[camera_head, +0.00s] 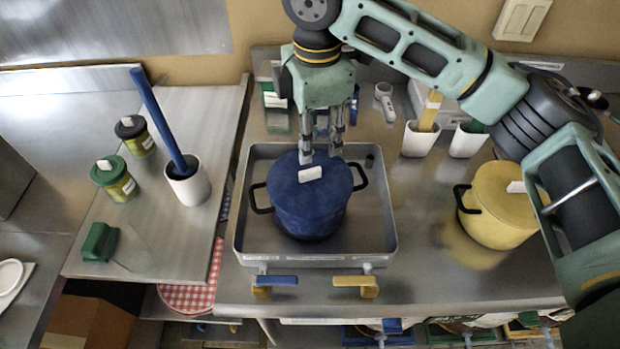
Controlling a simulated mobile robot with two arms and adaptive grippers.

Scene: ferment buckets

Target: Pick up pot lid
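A blue pot (307,218) stands in a shallow metal tray (377,244) at the centre, with black side handles. Its blue lid (332,182) is on it and has a white block-shaped knob (310,174) on top. My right gripper (321,157) points down from above, over the far part of the lid. Its fingers are apart with nothing between them, just behind the knob in the picture. I cannot tell whether the fingertips touch the lid. A yellow pot (500,208) with a yellow lid and a white knob stands at the right, partly hidden by my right arm. My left gripper is out of view.
On the left counter stand a white cup (188,187) with a tall blue stick, two lidded jars (114,182) and a green block (99,242). White cups (420,141) stand behind the yellow pot. Blue and yellow handles (276,281) are at the tray's front.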

